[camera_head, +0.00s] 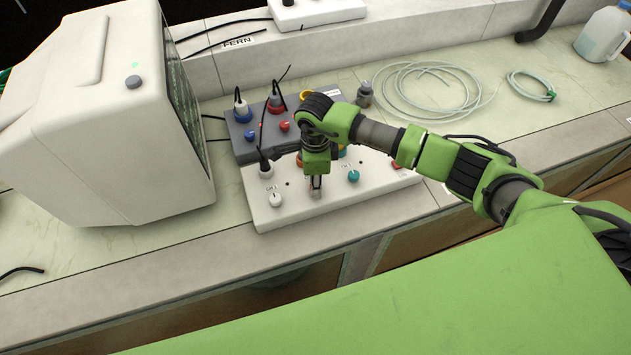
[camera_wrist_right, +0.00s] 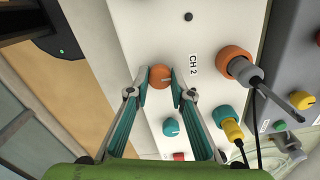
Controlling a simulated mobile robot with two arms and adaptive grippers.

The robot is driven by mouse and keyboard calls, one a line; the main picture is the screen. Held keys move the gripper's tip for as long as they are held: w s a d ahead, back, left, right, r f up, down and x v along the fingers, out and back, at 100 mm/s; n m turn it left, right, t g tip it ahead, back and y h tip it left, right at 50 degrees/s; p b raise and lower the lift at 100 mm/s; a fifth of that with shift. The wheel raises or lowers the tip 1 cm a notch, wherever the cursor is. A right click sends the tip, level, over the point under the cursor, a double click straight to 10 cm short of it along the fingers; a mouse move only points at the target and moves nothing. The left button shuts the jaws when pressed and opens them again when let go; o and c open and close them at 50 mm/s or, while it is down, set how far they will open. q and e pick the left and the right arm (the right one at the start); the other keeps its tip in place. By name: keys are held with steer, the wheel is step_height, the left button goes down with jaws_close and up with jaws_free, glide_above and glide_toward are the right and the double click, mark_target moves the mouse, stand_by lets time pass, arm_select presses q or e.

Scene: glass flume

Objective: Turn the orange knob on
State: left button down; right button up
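The orange knob (camera_wrist_right: 160,76) is on the white control panel (camera_wrist_right: 187,38) beside the "CH 2" label in the right wrist view. My right gripper (camera_wrist_right: 160,80) has one fingertip on each side of it, with the gap as wide as the knob; it looks shut on it. In the head view my right gripper (camera_head: 316,188) points down onto the white panel (camera_head: 260,221) and hides the orange knob. The knob's pointing mark cannot be made out. My left gripper is in neither view.
Cabled plugs stand behind, including an orange-collared one (camera_wrist_right: 234,63). A grey box (camera_head: 240,148) is behind the panel. A large white instrument (camera_head: 90,130) stands left.

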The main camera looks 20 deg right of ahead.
jaws_close()
steer(key=m+b, duration=0.2)
steer(key=m, duration=0.1)
steer(key=shift+f+m, duration=0.1)
steer(key=shift+m, duration=0.2)
steer(key=m+b, duration=0.2)
steer(key=m, duration=0.3)
steer(key=m+b, duration=0.2)
steer(key=m, duration=0.3)
steer(key=shift+m+b, duration=0.35)
steer(key=shift+m, duration=1.85)
steer(key=shift+w, duration=0.1)
steer(key=shift+r, duration=0.2)
